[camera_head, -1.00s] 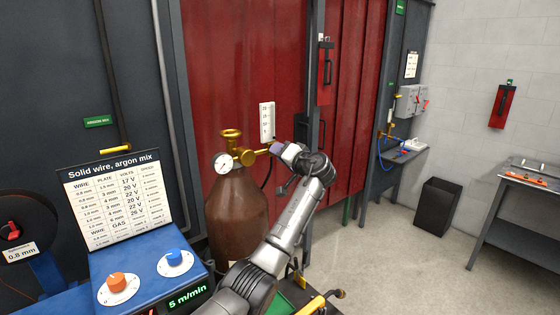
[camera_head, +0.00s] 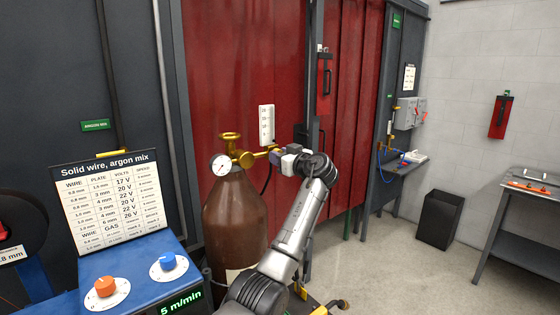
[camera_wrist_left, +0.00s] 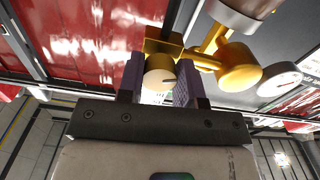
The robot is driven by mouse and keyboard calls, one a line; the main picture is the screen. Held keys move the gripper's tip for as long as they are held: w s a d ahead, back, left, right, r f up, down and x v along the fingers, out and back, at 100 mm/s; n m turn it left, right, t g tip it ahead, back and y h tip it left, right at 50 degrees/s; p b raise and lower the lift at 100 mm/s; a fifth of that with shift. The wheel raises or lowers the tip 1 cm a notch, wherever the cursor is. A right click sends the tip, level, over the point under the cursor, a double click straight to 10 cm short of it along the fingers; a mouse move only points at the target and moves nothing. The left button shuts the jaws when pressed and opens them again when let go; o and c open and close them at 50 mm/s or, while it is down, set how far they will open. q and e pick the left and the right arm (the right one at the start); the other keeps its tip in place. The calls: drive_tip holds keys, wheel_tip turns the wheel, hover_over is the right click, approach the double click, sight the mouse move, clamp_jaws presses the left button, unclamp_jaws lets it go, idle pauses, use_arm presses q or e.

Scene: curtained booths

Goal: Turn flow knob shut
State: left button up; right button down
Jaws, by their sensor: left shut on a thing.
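The brown gas cylinder (camera_head: 235,215) stands upright with a brass regulator (camera_head: 246,159) on top. A round pressure gauge (camera_head: 221,165) is on the regulator's left and a white flow scale (camera_head: 267,125) rises at its right end. My left gripper (camera_head: 276,155) is at that right end, below the flow scale. In the left wrist view its purple-padded fingers (camera_wrist_left: 158,88) are on either side of a cream round flow knob (camera_wrist_left: 157,80) and shut on it. A dark line marks the knob's face. In the head view the gripper hides the knob. My right gripper is not in view.
A blue wire feeder (camera_head: 135,270) with orange and blue dials and a settings chart (camera_head: 110,195) stands at the left. Red curtains (camera_head: 230,70) hang behind the cylinder. A black bin (camera_head: 440,218) and a bench (camera_head: 525,190) are at the right, with open floor before them.

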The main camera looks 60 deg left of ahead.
use_arm(q)
drive_tip(key=shift+w+n+b, duration=0.1)
drive_tip(key=shift+n+b, duration=0.65)
drive_tip(key=shift+n, duration=3.45)
drive_tip(key=o, duration=0.9)
drive_tip(key=shift+o, duration=0.2)
drive_tip(key=shift+d, duration=0.1)
drive_tip(key=w+d, duration=0.1)
drive_tip(key=d, duration=1.2)
drive_tip(key=shift+w+d, duration=0.25)
drive_tip(key=shift+w, duration=0.05)
